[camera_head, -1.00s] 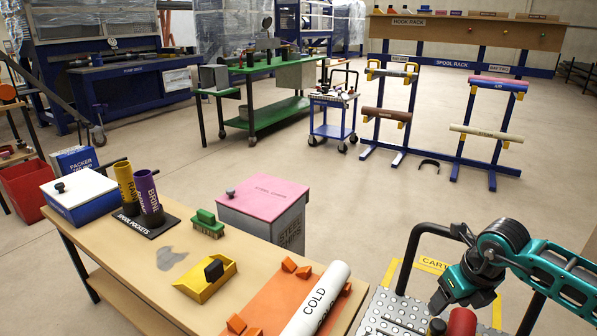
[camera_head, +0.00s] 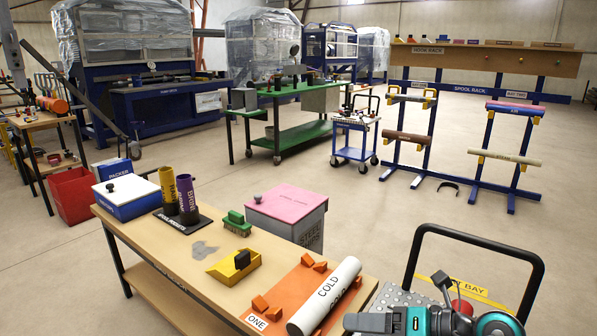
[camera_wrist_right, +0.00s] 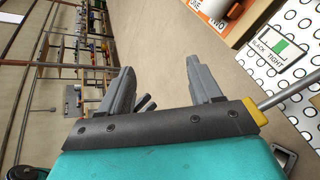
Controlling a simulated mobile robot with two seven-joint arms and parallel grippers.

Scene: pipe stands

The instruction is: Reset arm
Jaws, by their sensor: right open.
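My right arm comes in at the bottom right of the head view. Its teal and dark grey gripper (camera_head: 368,322) hangs low over the cart, just right of the bench. In the right wrist view the two grey fingers of the right gripper (camera_wrist_right: 165,88) stand wide apart with nothing between them. Tan floor shows beyond the fingers. My left gripper is in neither current view.
A white COLD pipe (camera_head: 330,290) lies on an orange base on the wooden bench (camera_head: 150,220), close left of my right gripper. The cart's black handle (camera_head: 475,236) rises behind my right arm. A pink-topped box (camera_head: 287,201) stands behind the bench. Open floor lies beyond.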

